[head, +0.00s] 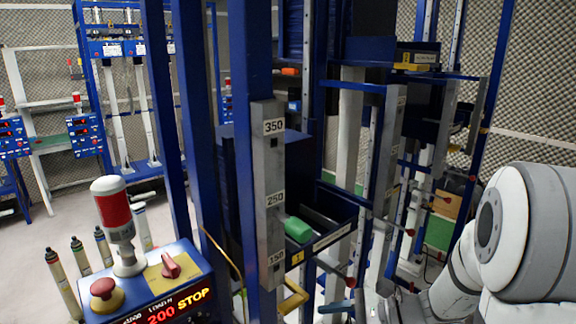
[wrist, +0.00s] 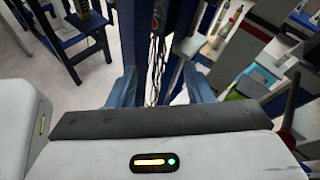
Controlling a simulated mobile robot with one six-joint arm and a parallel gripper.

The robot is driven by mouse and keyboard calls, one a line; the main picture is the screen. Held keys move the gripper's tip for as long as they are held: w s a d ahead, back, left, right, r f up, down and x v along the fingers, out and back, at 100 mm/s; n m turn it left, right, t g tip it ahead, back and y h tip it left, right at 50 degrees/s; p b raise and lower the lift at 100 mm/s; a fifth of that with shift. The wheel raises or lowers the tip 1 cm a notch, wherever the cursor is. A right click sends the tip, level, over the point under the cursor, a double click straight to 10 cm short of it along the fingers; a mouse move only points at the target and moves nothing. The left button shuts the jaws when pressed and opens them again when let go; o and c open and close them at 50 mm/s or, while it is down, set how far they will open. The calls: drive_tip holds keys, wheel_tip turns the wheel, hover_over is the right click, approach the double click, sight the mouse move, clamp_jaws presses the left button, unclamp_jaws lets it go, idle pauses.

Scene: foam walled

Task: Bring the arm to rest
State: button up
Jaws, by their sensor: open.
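My gripper (wrist: 160,90) is open in the wrist view, with its two blue fingers apart and nothing held between them. Behind the gap are a dark upright and some hanging cables, not touched as far as I can see. In the head view my white arm comes in from the right edge and reaches down to the left, low beside the blue rack (head: 243,130). What look like the blue fingers show near the bottom centre, partly hidden among the rack's parts.
A blue tray (head: 335,237) on the rack bears a green block (head: 298,229). A control box (head: 150,285) with a red-and-white lamp (head: 112,205) stands at front left, its display reading STOP. Several cylinders stand beside it. Open floor (head: 50,245) lies at left.

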drive_tip(key=s+n+g+h, duration=0.3)
drive_tip(key=s+n+h, duration=0.3)
drive_tip(key=s+n, duration=0.25)
drive_tip(key=s+d+r+n+t+h, duration=0.1)
drive_tip(key=d+r+n+t+h, duration=0.2)
drive_tip(key=n, duration=0.6)
drive_tip(key=d+r+h, duration=0.2)
drive_tip(key=d+h, duration=0.1)
drive_tip(key=h, duration=0.1)
drive_tip(key=shift+s+r, duration=0.2)
drive_tip(key=shift+s, duration=0.15)
drive_tip(key=shift+n, duration=0.25)
